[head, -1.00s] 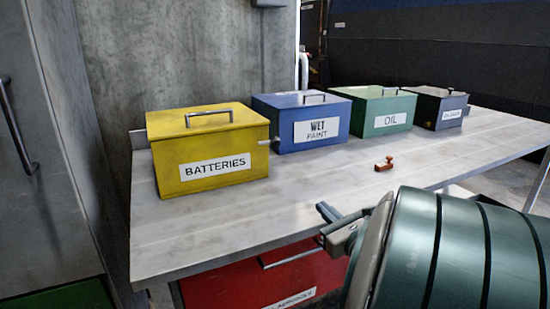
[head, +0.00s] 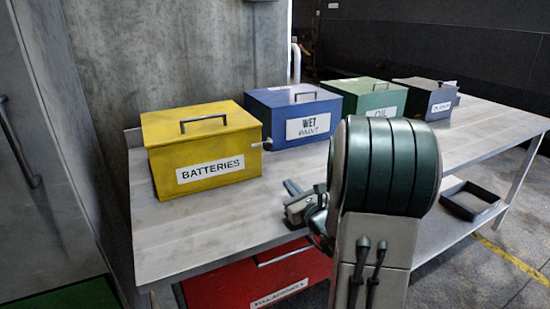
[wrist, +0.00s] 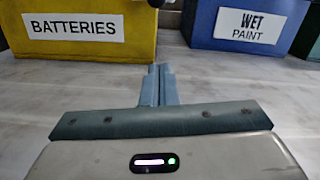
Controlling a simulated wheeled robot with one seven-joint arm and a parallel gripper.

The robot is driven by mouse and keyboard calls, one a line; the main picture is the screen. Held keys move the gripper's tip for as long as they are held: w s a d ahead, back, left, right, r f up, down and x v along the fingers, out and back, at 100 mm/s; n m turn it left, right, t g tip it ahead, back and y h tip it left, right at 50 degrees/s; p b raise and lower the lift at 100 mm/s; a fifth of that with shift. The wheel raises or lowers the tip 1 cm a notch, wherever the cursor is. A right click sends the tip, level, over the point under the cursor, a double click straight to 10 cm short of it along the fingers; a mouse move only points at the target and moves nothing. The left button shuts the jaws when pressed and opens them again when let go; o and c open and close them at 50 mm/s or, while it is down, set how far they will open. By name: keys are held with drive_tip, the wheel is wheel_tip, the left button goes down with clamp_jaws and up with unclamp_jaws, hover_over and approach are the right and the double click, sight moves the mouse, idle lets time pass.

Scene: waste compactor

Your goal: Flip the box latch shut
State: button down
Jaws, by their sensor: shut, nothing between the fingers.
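The yellow BATTERIES box (head: 205,155) stands on the grey table with its lid down. A small light latch lever (head: 263,143) sticks out from its right side; a small part at the box's edge in the wrist view (wrist: 156,3) is cut off by the frame top. My gripper (head: 290,187) is over the table, in front of and to the right of the yellow box, apart from the latch. In the wrist view its fingers (wrist: 157,85) are together, empty, and point toward the gap between the yellow and blue boxes.
The blue WET PAINT box (head: 300,118), green OIL box (head: 372,92) and dark grey box (head: 425,95) stand to the right. A red bin (head: 260,275) is under the table (head: 185,235), and a black tray (head: 470,200) is lower right. The table's front left is clear.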

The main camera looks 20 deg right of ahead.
sight(263, 144)
drive_tip(key=w, duration=0.7)
drive_tip(key=shift+w+a+r, duration=0.2)
drive_tip(key=shift+w+r, duration=0.05)
drive_tip(key=shift+w, duration=0.1)
drive_tip(key=shift+w+a+r+p, duration=0.1)
drive_tip(key=shift+w+r+p, duration=0.1)
drive_tip(key=shift+r, duration=0.45)
drive_tip(key=shift+w+a+r+p, duration=0.1)
drive_tip(key=shift+w+r, duration=0.05)
drive_tip(key=shift+r, duration=0.45)
drive_tip(key=shift+w+a+r+p, duration=0.1)
drive_tip(key=shift+w+r, duration=0.1)
drive_tip(key=shift+r, duration=0.45)
drive_tip(key=shift+d+n+b, duration=0.15)
drive_tip(key=shift+n+b, duration=0.15)
drive_tip(key=shift+b, duration=0.1)
